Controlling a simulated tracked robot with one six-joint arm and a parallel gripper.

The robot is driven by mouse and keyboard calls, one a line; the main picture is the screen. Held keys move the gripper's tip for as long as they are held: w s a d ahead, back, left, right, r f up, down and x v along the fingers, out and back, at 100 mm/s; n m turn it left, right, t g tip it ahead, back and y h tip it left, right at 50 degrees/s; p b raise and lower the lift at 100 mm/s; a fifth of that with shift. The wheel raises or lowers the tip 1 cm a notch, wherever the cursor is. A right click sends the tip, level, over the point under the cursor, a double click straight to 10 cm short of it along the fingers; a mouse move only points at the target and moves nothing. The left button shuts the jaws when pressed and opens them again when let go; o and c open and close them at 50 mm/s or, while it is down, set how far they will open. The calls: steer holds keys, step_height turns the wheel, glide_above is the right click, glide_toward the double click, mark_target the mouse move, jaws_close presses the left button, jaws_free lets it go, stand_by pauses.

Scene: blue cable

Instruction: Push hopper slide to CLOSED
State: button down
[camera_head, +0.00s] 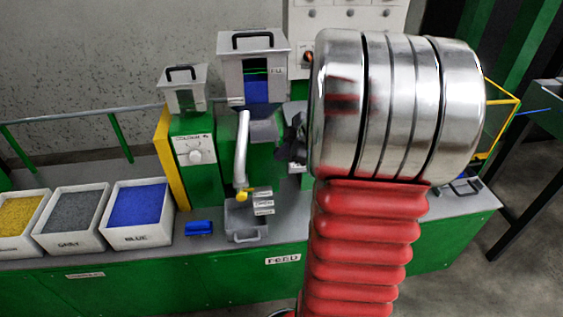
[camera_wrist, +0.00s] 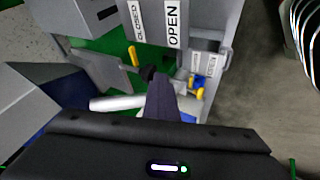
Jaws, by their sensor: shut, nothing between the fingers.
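The hopper (camera_head: 253,75) stands behind the bench, a grey box with a blue-filled window. In the wrist view, its white CLOSED label (camera_wrist: 137,22) and OPEN label (camera_wrist: 172,25) sit side by side. A yellow handle (camera_wrist: 133,55), which looks like the slide's, shows just below the CLOSED label, on the side away from OPEN. My gripper (camera_wrist: 150,76) is shut and empty. Its dark tips are close beside the handle, to its lower right; I cannot tell whether they touch. In the head view, my gripper (camera_head: 293,140) is dark and partly hidden behind my arm.
A silver pipe (camera_head: 241,150) runs down to a yellow knob (camera_head: 242,194) above a grey tray (camera_head: 245,220). Bins of yellow, grey and blue pellets (camera_head: 138,205) stand left. My arm covers the bench's right-middle.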

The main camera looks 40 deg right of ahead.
steer(key=shift+w+d+r, duration=0.15)
steer(key=shift+w+d, duration=0.1)
steer(key=s+a+r, duration=0.2)
steer(key=s+r, duration=0.5)
steer(key=s, duration=0.2)
steer(key=shift+s+a+r, duration=0.3)
steer(key=shift+s+a, duration=0.05)
stand_by(0.3)
stand_by(0.4)
